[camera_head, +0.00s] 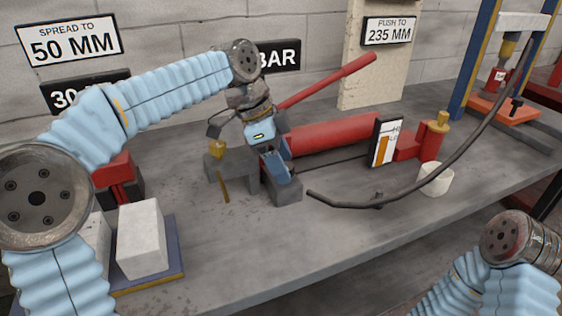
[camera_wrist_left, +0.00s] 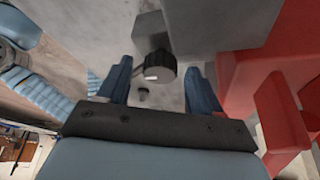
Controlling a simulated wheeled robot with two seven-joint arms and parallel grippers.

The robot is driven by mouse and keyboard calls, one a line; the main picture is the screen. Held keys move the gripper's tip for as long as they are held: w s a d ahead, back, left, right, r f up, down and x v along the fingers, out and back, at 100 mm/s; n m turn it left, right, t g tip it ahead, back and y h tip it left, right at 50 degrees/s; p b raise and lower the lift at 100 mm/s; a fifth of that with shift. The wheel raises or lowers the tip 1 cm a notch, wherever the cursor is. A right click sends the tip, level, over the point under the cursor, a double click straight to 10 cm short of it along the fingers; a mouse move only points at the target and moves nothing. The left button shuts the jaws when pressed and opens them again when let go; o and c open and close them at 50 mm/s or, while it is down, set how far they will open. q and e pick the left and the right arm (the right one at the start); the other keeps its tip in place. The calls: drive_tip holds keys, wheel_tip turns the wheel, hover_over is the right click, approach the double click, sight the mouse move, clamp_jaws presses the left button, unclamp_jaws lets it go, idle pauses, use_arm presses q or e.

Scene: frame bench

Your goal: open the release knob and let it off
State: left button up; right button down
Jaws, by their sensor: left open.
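The release knob (camera_wrist_left: 161,66) is a dark ribbed knob with a white mark, on the end of a grey block (camera_wrist_left: 205,25). In the left wrist view it sits between the fingertips, with a gap on both sides. I cannot make it out in the head view. My left gripper (camera_head: 248,146) is open and empty over the pump's grey block (camera_head: 231,167); its two blue fingers also show in the wrist view (camera_wrist_left: 160,72). The red pump cylinder (camera_head: 335,135) and its raised red handle (camera_head: 330,82) extend to the right. My right gripper is out of view.
A black hose (camera_head: 400,203) curves over the bench in front of the pump. Pale blocks (camera_head: 141,238) sit at left. The bench (camera_head: 270,252) is clear in front.

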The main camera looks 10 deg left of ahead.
use_arm(q)
drive_tip(key=shift+c, duration=0.5)
drive_tip(key=c, duration=1)
drive_tip(key=shift+o, duration=0.2)
